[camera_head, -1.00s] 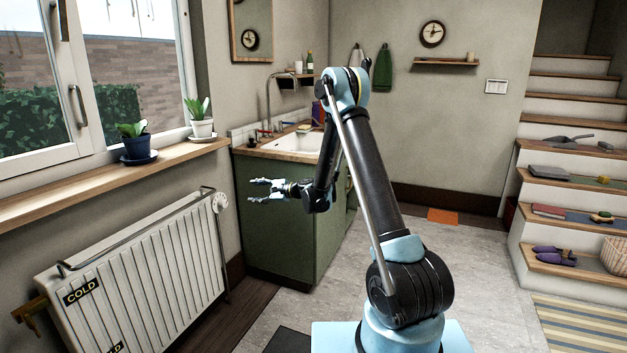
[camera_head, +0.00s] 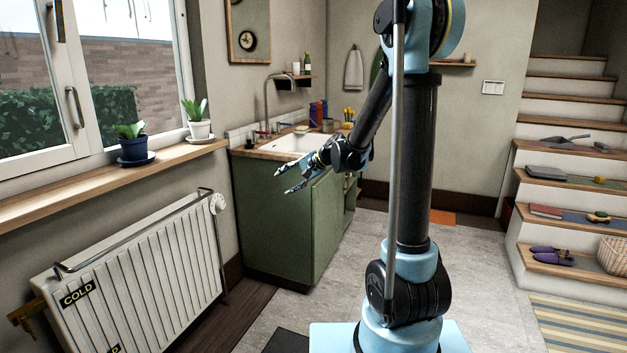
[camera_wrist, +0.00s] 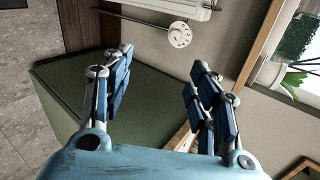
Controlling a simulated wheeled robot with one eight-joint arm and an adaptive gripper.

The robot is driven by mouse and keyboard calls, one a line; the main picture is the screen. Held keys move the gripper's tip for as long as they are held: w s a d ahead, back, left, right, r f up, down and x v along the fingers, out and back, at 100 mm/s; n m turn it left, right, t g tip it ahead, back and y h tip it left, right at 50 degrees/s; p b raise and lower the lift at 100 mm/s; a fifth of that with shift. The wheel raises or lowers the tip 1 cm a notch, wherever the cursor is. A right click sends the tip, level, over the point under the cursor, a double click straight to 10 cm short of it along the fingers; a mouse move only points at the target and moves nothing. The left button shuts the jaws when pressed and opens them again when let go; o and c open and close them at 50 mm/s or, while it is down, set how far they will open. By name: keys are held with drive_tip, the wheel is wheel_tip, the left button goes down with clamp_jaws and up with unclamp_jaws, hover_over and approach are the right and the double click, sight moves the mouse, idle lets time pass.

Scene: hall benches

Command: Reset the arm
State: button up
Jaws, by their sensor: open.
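My gripper (camera_head: 284,179) is in front of the green sink cabinet (camera_head: 278,222) in the head view, pointing left and slightly down. Its fingers are apart with nothing between them. In the wrist view my gripper (camera_wrist: 160,85) shows its two blue fingers spread wide, with the cabinet's green side and the wall beyond them. My arm stands upright on its base, with the elbow high and the forearm sloping down to the left.
A white radiator (camera_head: 140,275) stands at the left under a wooden windowsill (camera_head: 110,180). The sill holds two potted plants, one in a blue pot (camera_head: 134,145) and one in a white pot (camera_head: 198,120). Stairs (camera_head: 565,165) with several objects rise at the right.

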drive_tip(key=s+d+f+n+h, duration=0.2)
drive_tip(key=s+d+h, duration=0.1)
drive_tip(key=s+d, duration=0.6)
drive_tip(key=s+d+f+n+g+h, duration=0.1)
drive_tip(key=s+d+f+n+h, duration=0.1)
drive_tip(key=s+d, duration=0.8)
drive_tip(key=s+d+f+n+g+h, duration=0.1)
drive_tip(key=s+d+f+h, duration=0.3)
drive_tip(key=s+d, duration=0.5)
drive_tip(key=s+n, duration=0.1)
drive_tip(key=s, duration=0.7)
drive_tip(key=shift+d+h, duration=0.15)
drive_tip(key=shift+h, duration=0.25)
